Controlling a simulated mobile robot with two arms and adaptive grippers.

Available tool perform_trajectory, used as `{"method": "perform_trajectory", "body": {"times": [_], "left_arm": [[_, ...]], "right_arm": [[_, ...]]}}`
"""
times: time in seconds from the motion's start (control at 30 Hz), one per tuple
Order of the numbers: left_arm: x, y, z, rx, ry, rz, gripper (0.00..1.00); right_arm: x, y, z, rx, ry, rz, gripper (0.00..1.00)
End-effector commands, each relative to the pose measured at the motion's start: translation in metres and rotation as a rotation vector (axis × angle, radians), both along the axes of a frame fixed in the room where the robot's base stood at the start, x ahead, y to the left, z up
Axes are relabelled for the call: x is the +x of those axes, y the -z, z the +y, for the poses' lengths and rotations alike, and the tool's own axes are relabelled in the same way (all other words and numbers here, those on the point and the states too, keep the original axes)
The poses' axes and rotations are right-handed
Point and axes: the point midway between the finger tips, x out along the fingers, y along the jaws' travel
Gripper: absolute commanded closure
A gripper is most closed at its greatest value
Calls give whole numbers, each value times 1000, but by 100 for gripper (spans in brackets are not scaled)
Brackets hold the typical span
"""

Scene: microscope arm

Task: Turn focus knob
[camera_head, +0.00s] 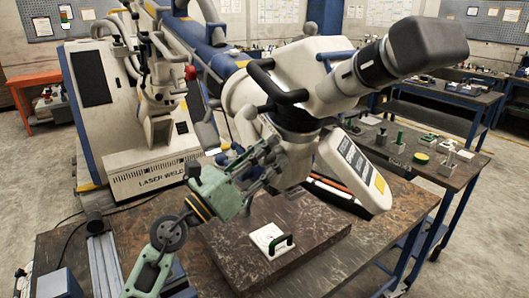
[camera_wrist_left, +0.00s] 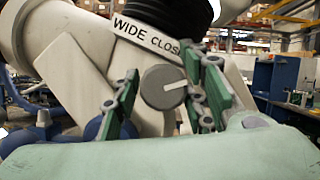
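The focus knob (camera_wrist_left: 158,88) shows in the left wrist view as a round grey dial with a white pointer line, below a label reading "WIDE CLOSE". It sits on the cream microscope head (camera_head: 300,80); in the head view I cannot make it out. My left gripper (camera_head: 266,168) reaches up to the underside of the microscope head. In the left wrist view its two green-padded fingers (camera_wrist_left: 163,84) are apart, one on each side of the knob. A gap shows left of the knob; the right finger looks closer, and contact cannot be told. My right gripper is not in view.
A laser welder cabinet (camera_head: 105,115) stands behind left. The microscope's eyepiece (camera_head: 425,45) juts out right.

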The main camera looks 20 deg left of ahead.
Motion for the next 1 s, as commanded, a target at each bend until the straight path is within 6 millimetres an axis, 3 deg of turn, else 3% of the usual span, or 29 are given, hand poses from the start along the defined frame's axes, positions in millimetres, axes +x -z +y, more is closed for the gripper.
{"method": "perform_trajectory", "body": {"times": [0.47, 1.0], "left_arm": [[-3, 3, 1, 1, 3, 3, 51], [-73, 38, 50, -1, 0, 5, 51]], "right_arm": [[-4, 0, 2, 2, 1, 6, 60], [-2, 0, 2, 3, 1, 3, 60]]}}
